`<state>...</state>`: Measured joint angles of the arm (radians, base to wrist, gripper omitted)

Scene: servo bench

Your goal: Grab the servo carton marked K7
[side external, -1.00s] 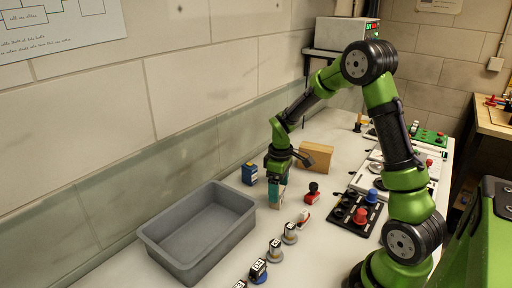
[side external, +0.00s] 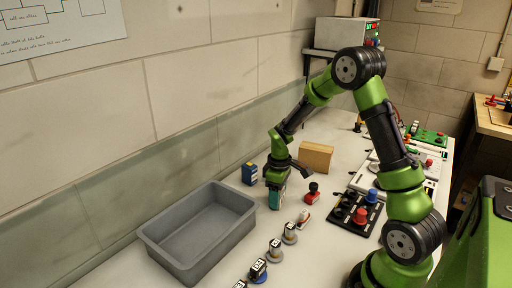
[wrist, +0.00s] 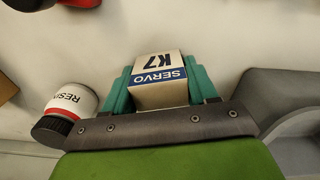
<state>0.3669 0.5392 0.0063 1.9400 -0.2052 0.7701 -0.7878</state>
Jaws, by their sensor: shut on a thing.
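The servo carton marked K7 (wrist: 160,84) is a tan box with a blue and white SERVO label, seen in the wrist view between my two teal fingers. My gripper (wrist: 160,76) is shut on it, with one finger against each side. In the side view my gripper (side external: 276,198) is low over the bench, and its fingers hide nearly all of the carton. I cannot tell whether the carton touches the bench.
A grey bin (side external: 149,236) stands left of my gripper.

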